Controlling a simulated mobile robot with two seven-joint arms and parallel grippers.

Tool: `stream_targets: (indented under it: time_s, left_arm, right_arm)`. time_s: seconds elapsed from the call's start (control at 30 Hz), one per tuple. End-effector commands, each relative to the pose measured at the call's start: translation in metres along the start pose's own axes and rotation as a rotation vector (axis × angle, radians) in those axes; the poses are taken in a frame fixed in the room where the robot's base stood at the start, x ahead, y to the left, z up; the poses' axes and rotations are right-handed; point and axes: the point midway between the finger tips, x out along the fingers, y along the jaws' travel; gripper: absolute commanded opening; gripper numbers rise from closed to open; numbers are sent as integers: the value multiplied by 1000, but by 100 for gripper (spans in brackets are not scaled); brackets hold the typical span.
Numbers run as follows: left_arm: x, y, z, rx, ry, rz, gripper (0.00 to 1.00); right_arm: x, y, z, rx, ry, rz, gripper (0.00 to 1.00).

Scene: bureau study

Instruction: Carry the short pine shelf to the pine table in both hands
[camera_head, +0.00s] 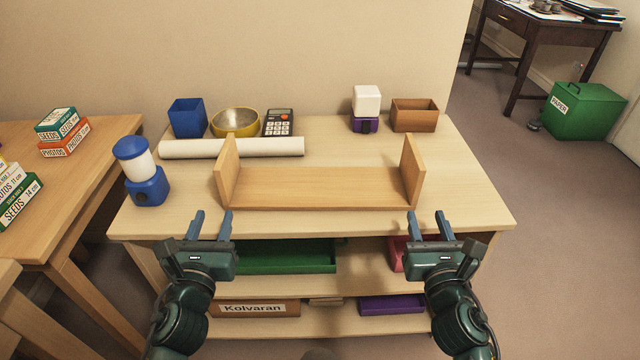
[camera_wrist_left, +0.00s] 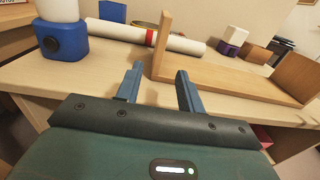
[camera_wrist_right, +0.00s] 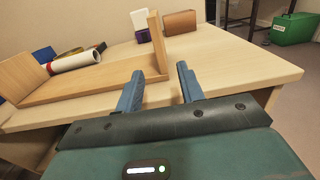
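The short pine shelf (camera_head: 318,186) lies on a pale wood table (camera_head: 470,205), with an upright board at each end. It also shows in the left wrist view (camera_wrist_left: 230,84) and the right wrist view (camera_wrist_right: 88,90). My left gripper (camera_head: 211,222) is open and empty in front of the shelf's left end, at the table's front edge. My right gripper (camera_head: 428,222) is open and empty in front of the right end. Neither touches the shelf. I cannot tell which table is the pine table; another wooden table (camera_head: 95,160) stands at the left.
A blue-and-white lamp-like object (camera_head: 148,187) stands left of the shelf. A white roll (camera_head: 200,149) lies behind its left end. A blue box (camera_head: 187,118), yellow bowl (camera_head: 235,122), calculator (camera_head: 278,122), white cube (camera_head: 366,99) and brown box (camera_head: 414,115) stand at the back.

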Motion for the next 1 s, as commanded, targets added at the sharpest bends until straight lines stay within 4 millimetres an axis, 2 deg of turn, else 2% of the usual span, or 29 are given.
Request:
stream_targets:
  time_s: [0.17,0.27,0.8,1.0]
  left_arm:
    - [2,0,0,-3,0,0,38]
    - [10,0,0,-3,0,0,38]
    - [107,0,1,-7,0,1,38]
    - [127,0,0,-7,1,1,38]
  right_arm:
    - [2,0,0,3,1,0,38]
    - [10,0,0,3,-1,-1,38]
    - [107,0,0,7,0,-1,38]
    - [127,0,-1,6,2,-1,38]
